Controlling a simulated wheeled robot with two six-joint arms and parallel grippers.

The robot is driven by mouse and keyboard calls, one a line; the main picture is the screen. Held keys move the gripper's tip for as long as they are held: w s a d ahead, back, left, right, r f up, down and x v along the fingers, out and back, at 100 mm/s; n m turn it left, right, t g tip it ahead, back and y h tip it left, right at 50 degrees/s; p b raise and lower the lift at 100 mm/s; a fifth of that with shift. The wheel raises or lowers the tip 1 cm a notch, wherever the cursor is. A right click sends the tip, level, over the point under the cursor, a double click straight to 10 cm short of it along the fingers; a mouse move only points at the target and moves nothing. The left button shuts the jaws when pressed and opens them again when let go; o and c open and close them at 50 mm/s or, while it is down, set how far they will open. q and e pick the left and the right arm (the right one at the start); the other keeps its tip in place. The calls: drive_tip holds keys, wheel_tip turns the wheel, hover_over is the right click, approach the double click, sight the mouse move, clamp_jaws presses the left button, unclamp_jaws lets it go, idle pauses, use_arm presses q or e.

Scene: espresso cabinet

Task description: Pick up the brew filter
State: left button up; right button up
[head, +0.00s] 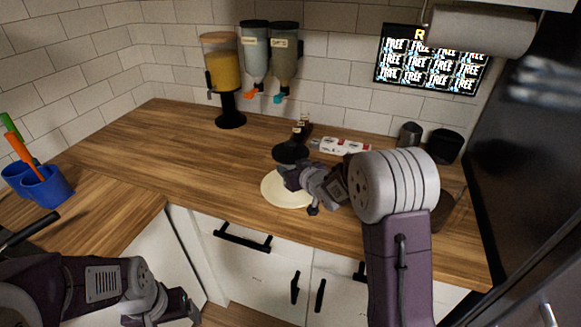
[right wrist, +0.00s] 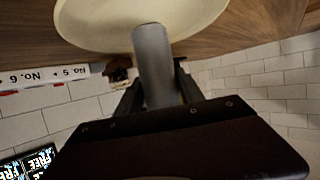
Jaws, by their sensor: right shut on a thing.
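My right gripper (head: 298,184) is over the counter near its front edge, beside and partly over a round cream disc (head: 278,192). In the right wrist view, its jaws (right wrist: 157,78) are shut on a smooth grey cylinder (right wrist: 152,50), which I take to be part of the brew filter. The cylinder overlaps the edge of the cream disc (right wrist: 90,22) in that view. In the head view, a dark round piece (head: 289,152) shows just behind the gripper; I cannot tell whether it belongs to the filter. My left gripper (head: 180,306) is low at the left, its jaws unclear.
Dispensers (head: 222,75) stand or hang at the back wall. A white numbered strip (head: 342,146) lies behind my right gripper. Two dark containers (head: 443,146) stand at the back right. Blue cups (head: 46,187) are at the left. The counter's left middle (head: 150,150) is clear.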

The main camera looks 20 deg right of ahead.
sight(295, 156)
wheel_tip(295, 156, up, 5)
drive_tip(key=shift+d+f+p, duration=0.1)
drive_tip(key=shift+d+p, duration=0.05)
drive_tip(key=shift+p, duration=0.65)
drive_tip(key=s+d+r+p, duration=0.4)
drive_tip(key=s+d+r, duration=0.2)
drive_tip(key=d, duration=0.3)
drive_tip(key=shift+d, duration=0.4)
